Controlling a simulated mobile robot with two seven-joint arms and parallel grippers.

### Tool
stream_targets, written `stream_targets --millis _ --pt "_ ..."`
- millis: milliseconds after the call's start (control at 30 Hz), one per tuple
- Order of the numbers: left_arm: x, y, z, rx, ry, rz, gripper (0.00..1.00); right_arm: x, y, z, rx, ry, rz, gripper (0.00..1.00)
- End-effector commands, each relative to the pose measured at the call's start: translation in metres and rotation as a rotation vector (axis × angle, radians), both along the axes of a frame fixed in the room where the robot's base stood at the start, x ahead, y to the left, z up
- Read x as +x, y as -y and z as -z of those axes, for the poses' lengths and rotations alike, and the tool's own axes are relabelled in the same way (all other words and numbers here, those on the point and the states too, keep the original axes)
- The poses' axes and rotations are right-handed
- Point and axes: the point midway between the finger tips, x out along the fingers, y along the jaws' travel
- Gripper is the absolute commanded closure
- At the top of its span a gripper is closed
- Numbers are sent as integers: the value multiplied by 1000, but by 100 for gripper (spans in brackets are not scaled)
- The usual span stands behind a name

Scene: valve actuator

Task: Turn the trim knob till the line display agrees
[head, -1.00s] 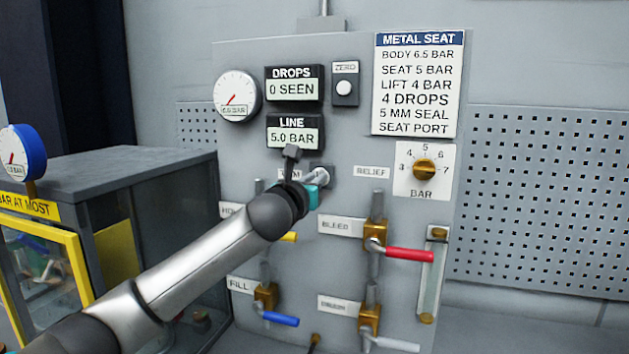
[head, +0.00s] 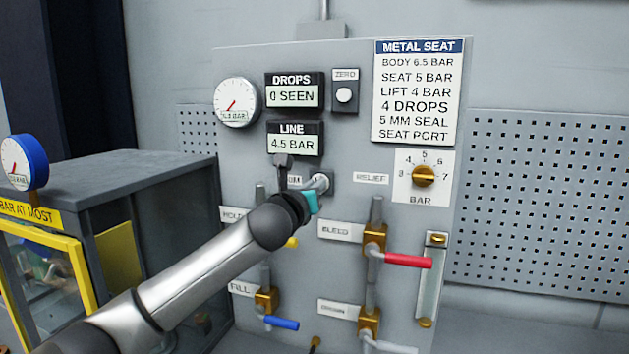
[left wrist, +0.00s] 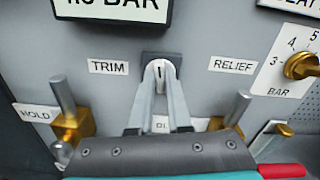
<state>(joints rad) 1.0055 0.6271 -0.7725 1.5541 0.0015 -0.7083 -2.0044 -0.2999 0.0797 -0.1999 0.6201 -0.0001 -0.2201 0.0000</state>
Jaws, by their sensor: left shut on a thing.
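The trim knob (left wrist: 159,70) is a small light grey knob with a dark mark, on a dark square mount beside the TRIM label (left wrist: 109,67). My left gripper (left wrist: 159,82) is shut on it; in the head view the gripper (head: 321,184) partly hides the knob and label. The line display (head: 294,143) above reads 4.5 BAR; only its lower edge shows in the left wrist view (left wrist: 112,8). The METAL SEAT card (head: 417,92) lists body 6.5 bar, seat 5 bar and lift 4 bar. My right gripper is not in view.
The drops display (head: 293,95) reads 0 SEEN. A round gauge (head: 236,102) and zero button (head: 344,95) sit near it. The relief knob (head: 424,176) is at right. Below are valves, including a red-handled one (head: 405,260) and a blue-handled one (head: 282,323).

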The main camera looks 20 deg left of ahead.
Motion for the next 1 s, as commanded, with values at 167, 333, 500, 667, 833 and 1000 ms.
stream_targets --millis 167,333,500,667,833,1000 --pt "0 0 -2 -160 -9 0 100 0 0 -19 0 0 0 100" --pt "0 -1 -2 -322 -13 -1 100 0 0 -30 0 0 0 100" --pt "0 -1 -1 -481 -18 0 100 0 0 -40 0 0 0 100" --pt "0 -2 0 -612 -22 -1 100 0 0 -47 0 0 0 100" --pt "0 -2 1 -724 -26 -1 100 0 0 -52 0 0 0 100" --pt "0 -3 2 -799 -28 -2 100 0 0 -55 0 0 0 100"
